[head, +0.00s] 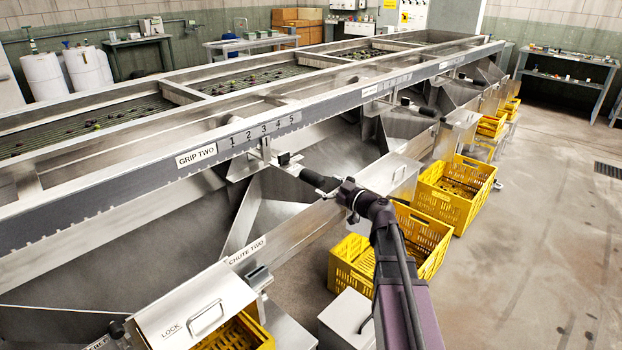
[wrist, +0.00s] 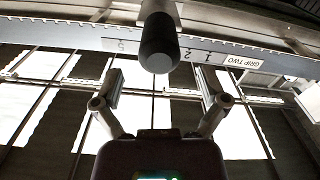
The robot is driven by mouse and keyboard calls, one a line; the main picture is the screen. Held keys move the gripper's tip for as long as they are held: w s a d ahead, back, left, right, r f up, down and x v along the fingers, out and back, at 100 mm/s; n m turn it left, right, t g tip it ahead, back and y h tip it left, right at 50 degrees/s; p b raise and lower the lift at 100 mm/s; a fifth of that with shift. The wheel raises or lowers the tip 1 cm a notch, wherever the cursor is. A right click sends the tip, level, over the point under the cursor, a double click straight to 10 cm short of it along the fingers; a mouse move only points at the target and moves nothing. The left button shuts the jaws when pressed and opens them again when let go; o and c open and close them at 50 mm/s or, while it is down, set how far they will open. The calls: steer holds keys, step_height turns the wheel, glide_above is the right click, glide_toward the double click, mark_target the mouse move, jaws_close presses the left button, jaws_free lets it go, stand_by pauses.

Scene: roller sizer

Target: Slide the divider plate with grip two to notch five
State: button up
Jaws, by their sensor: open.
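The scale on the long steel rail (head: 340,106) carries the GRIP TWO label (head: 196,156) and the numbers 1 to 5. Grip two (head: 284,158) is a black knob on a bracket at the rail, about under number 3. A slanted steel plate (head: 245,212) shows below the bracket; its join to the grip is unclear. In the wrist view, the black cylindrical grip (wrist: 158,45) hides the scale between 5 and 2. My gripper (wrist: 160,82) is open, its fingers apart on either side below the grip, without visible contact. In the head view my gripper (head: 308,176) is just right of the knob.
CHUTE TWO (head: 246,251) and a lidded box marked LOCK (head: 195,310) lie in front of the rail. Yellow crates (head: 455,190) stand on the floor along the machine. Another black handle (head: 420,109) sits farther along. The floor at right is clear.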

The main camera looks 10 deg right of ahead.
mark_target(312, 177)
steer(key=x, duration=0.6)
steer(key=shift+w+a, duration=0.15)
steer(key=shift+w, duration=0.05)
jaws_close()
steer(key=w+d, duration=0.7)
steer(key=d, duration=0.3)
steer(key=shift+w, duration=0.2)
